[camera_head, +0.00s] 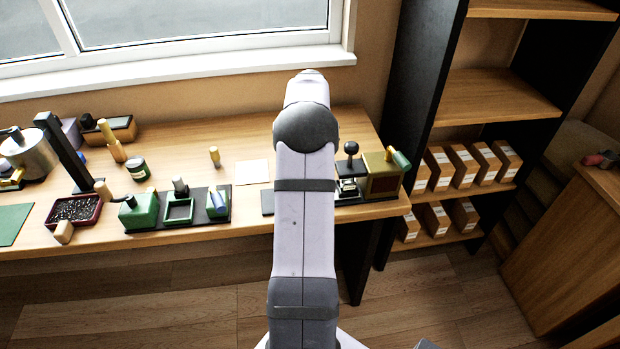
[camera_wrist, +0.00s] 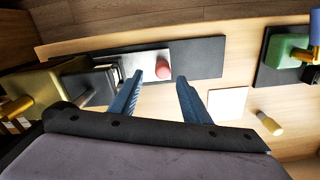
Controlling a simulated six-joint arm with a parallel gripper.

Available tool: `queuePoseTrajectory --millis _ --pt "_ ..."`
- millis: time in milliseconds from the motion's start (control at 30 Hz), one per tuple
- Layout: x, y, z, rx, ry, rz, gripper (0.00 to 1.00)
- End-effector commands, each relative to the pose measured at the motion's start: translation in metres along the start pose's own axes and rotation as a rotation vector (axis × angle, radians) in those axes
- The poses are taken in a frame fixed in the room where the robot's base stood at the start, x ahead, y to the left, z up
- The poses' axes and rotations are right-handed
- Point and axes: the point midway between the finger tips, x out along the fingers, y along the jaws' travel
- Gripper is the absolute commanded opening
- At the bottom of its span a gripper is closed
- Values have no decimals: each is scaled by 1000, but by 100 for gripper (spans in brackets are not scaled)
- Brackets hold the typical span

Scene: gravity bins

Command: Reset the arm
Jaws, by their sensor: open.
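My gripper (camera_wrist: 160,76) shows in the wrist view as two blue fingers, spread apart with nothing between them. It is above the wooden table, over a dark mat (camera_wrist: 198,57) that bears a pale metal plate and a small pinkish-red piece (camera_wrist: 162,67). The red piece appears just beyond the fingertips; the height gap cannot be told. In the head view my arm reaches forward over the table and hides the gripper.
Left are a white square (camera_head: 252,172), a wooden peg (camera_head: 214,157), green blocks on dark trays (camera_head: 147,221) and a red-rimmed bin (camera_head: 97,214). Shelves (camera_head: 490,95) with several boxes stand right.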

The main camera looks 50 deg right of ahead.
Motion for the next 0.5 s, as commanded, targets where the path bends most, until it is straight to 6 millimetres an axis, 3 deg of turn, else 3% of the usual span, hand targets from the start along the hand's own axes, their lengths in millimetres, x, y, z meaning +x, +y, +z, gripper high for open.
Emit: queuePoseTrajectory --millis 500 --pt "-8 0 0 0 -1 0 43"
